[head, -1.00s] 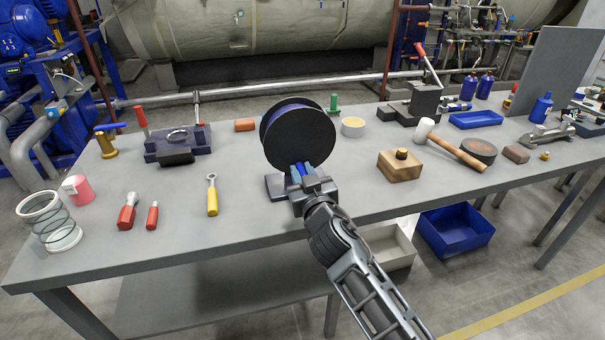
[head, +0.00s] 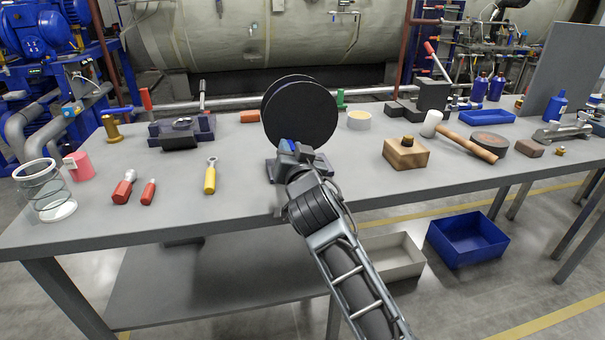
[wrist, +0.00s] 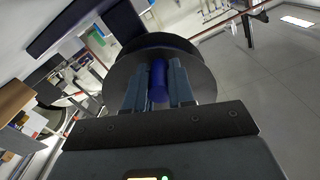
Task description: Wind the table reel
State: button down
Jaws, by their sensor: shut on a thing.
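The table reel (head: 303,115) is a dark drum with round black side plates, standing on a small grey base (head: 272,172) at the middle of the workbench. My gripper (head: 290,150) is at the lower front of the reel and partly covers it in the head view. In the wrist view, my gripper (wrist: 158,85) is shut on the blue crank handle (wrist: 158,80), with one finger on each side of it. The black side plate (wrist: 200,72) of the reel is right behind the handle. The rest of the crank is hidden by my gripper.
A yellow-handled wrench (head: 210,178) and red screwdrivers (head: 123,187) lie to the left on the workbench (head: 250,210). A wooden block (head: 405,154) and a mallet (head: 465,142) are to the right. A vise-like clamp (head: 180,133) stands behind left.

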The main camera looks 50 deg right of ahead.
aim_at(277, 109)
jog(key=a+r+m+b, duration=0.1)
jog(key=m+b, duration=0.2)
jog(key=w+r+m+b, duration=0.1)
jog(key=m+b, duration=0.2)
jog(key=a+r+m+b, duration=0.1)
jog(key=m+b, duration=0.2)
jog(key=b, duration=0.1)
jog(key=shift+w+a+r, duration=0.3)
notch_tip(277, 109, up, 2)
jog(key=m+b, duration=0.1)
jog(key=m, duration=0.2)
jog(key=m+b, duration=0.1)
jog(key=shift+r+m+b, duration=0.25)
jog(key=shift+m+b, duration=0.05)
jog(key=shift+b, duration=0.05)
jog(key=shift+s+d+r+m+b, duration=0.1)
jog(key=shift+d+r+m+b, duration=0.1)
jog(key=shift+r+m+b, duration=0.6)
jog(key=shift+s+d+r+m+b, duration=0.15)
jog(key=shift+r+m, duration=0.2)
jog(key=shift+m, duration=0.95)
jog(key=c, duration=1)
grip_release()
jog(key=shift+o, duration=0.2)
